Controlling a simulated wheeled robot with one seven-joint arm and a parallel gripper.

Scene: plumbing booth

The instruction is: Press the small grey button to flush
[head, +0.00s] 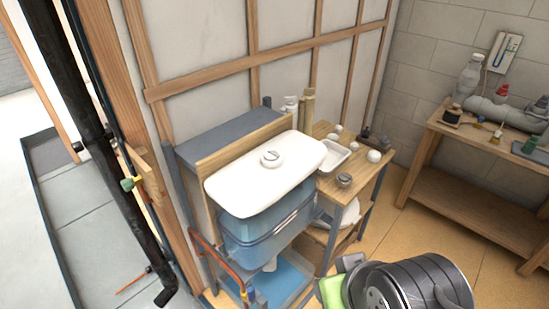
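The small grey button (270,154) is a round piece set in a ring on the middle of a white cistern lid (240,184). The lid sits on a see-through blue tank (262,234) in front of the panelled wall. The button is in plain sight, and nothing touches it. A dark ribbed part of my arm (415,285) shows at the bottom right, apart from the tank. A grey and green piece (334,288) at its left end may be part of my gripper. Its fingers cannot be made out clearly.
A small wooden table (335,200) right of the tank holds a white tray (334,156) and small round items. A red-orange pipe (208,256) stands at the tank's lower left. A workbench (455,132) with bottles stands at the right. Air above the lid is clear.

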